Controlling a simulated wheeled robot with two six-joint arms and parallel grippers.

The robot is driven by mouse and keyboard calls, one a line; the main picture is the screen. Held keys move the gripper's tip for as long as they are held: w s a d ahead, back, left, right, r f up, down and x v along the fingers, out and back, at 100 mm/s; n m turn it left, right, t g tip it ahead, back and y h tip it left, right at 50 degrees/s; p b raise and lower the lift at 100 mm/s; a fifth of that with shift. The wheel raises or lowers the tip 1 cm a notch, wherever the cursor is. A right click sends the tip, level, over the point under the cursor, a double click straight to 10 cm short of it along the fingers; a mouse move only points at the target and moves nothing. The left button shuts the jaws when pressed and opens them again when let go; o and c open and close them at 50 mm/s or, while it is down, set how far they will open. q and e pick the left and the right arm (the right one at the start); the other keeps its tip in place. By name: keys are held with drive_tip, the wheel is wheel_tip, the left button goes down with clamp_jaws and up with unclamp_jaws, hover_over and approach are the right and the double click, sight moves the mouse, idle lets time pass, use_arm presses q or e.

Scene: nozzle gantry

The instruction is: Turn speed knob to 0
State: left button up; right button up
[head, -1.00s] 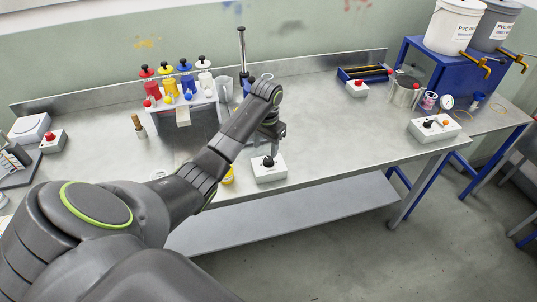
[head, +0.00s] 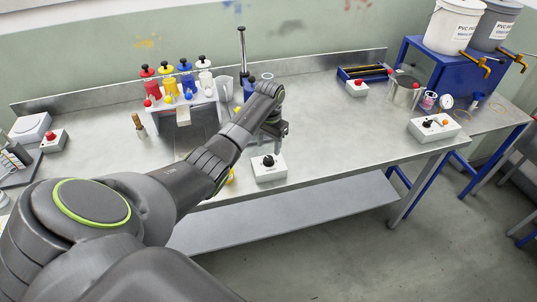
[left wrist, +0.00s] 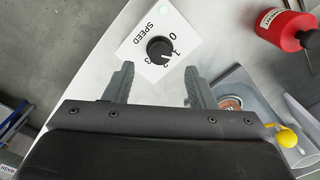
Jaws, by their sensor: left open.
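The speed knob (head: 268,161) is a round black knob on top of a white box (head: 270,175) near the front edge of the table. In the left wrist view the knob (left wrist: 160,49) sits on a white face marked SPEED with a scale starting at 0. I cannot tell surely which number its pointer faces. My left gripper (head: 278,146) is just above and beside the knob. In the left wrist view its fingers (left wrist: 158,78) are apart and empty, with the knob beyond the gap between them. My right gripper is not in view.
A rack with colored bottles (head: 181,105) stands at the back left. In the left wrist view a red container (left wrist: 284,28) lies upper right. The tabletop right of the knob is clear.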

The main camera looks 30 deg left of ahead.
sight(269, 158)
use_arm(q)
drive_tip(key=shift+f, duration=3)
drive_tip(key=c, duration=1)
